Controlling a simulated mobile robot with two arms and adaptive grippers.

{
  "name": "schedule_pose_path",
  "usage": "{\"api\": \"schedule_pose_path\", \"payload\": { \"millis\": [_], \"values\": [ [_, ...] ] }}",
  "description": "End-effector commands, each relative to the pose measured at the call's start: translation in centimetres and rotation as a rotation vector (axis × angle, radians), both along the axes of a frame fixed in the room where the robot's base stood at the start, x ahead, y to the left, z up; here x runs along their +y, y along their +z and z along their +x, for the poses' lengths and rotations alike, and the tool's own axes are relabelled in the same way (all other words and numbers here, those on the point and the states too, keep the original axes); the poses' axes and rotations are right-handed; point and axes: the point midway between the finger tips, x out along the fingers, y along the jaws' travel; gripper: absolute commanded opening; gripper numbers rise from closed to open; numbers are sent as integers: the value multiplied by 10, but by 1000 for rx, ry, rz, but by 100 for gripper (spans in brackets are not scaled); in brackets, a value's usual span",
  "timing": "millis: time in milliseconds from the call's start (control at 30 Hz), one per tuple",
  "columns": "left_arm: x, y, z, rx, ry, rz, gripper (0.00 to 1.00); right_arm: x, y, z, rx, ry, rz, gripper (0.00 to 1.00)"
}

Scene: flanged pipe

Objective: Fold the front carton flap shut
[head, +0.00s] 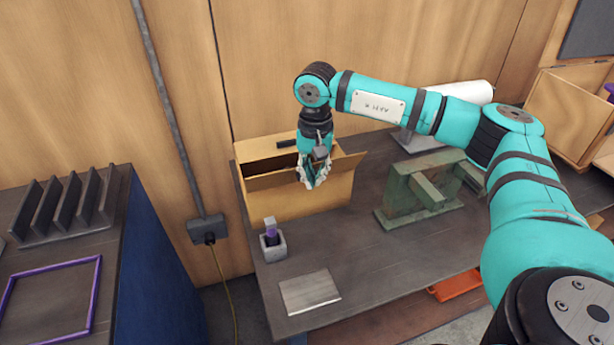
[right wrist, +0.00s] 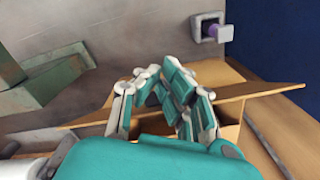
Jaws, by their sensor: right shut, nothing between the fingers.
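The brown carton (head: 300,202) stands on the dark workbench against the wooden wall. Its front flap (head: 345,164) sticks out along the near top edge and is not flat over the opening. The flap also shows in the right wrist view (right wrist: 262,90) as a thin strip across the carton. My right gripper (head: 314,172) points down at the middle of the flap, its fingers shut with nothing between them. The fingers (right wrist: 175,95) overlap the flap in the right wrist view; I cannot tell whether they touch it. My left gripper is out of view.
A green metal fixture (head: 425,195) stands right of the carton. A slotted rack (head: 68,208) and a purple frame (head: 50,300) lie on the left cabinet.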

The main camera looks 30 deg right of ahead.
Motion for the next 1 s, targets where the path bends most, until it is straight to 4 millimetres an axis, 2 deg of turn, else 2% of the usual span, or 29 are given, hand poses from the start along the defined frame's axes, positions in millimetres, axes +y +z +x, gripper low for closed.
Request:
{"api": "schedule_pose_path", "payload": {
  "millis": [467,1000],
  "values": [
    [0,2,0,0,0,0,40,0,2,0,0,0,0,0],
    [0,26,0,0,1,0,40,0,44,0,-1,0,1,0]
  ]
}}
